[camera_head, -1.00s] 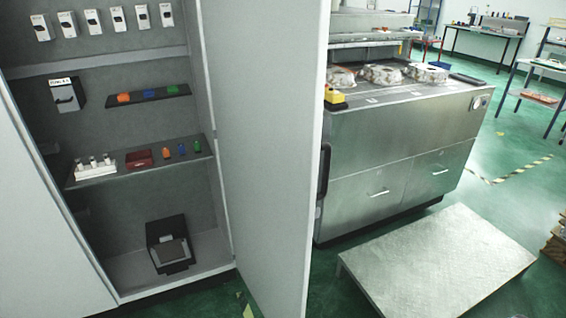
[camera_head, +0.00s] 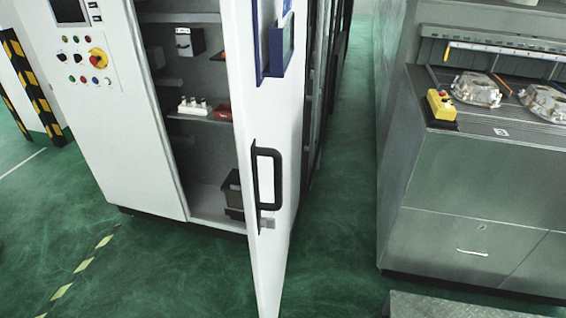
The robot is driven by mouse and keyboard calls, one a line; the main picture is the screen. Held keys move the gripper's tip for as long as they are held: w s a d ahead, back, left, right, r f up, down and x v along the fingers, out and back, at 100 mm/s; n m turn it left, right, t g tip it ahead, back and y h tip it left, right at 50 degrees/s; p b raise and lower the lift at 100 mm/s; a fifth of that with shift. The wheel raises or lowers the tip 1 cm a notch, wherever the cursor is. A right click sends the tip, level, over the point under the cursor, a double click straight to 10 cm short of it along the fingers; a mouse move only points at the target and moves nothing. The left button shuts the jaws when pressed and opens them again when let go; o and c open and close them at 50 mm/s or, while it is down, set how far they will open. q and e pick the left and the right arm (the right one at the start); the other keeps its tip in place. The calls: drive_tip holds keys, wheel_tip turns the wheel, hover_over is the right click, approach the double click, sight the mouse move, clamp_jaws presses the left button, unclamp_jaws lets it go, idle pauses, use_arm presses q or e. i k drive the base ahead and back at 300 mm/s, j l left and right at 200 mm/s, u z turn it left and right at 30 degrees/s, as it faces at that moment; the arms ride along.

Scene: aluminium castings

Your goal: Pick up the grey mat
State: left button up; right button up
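I cannot make out a grey mat in the head view. Neither of my grippers shows in the view. A white cabinet (camera_head: 130,150) stands at the left with its door (camera_head: 272,100) open, and the door hides part of the inside. On the cabinet's shelves are a white holder with several small pieces (camera_head: 194,106), a red tray (camera_head: 222,112) and a dark box on the back wall (camera_head: 190,41). A black bin (camera_head: 233,195) stands on the cabinet floor, partly behind the door.
A steel workbench (camera_head: 455,220) stands at the right, with castings (camera_head: 476,88) and a yellow box with a red button (camera_head: 441,104) on top. The edge of a low grey metal platform (camera_head: 450,306) shows at the bottom right. Green floor (camera_head: 345,200) lies clear between cabinet and bench.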

sight(235, 198)
drive_tip(key=j, duration=0.65)
drive_tip(key=i+j, duration=0.15)
drive_tip(key=j, duration=0.2)
drive_tip(key=i+j, duration=0.1)
drive_tip(key=j, duration=0.3)
drive_tip(key=i+j, duration=0.15)
drive_tip(key=j, duration=0.2)
drive_tip(key=i+j, duration=0.1)
drive_tip(key=j, duration=0.3)
drive_tip(key=i+j, duration=0.15)
drive_tip(key=j, duration=0.2)
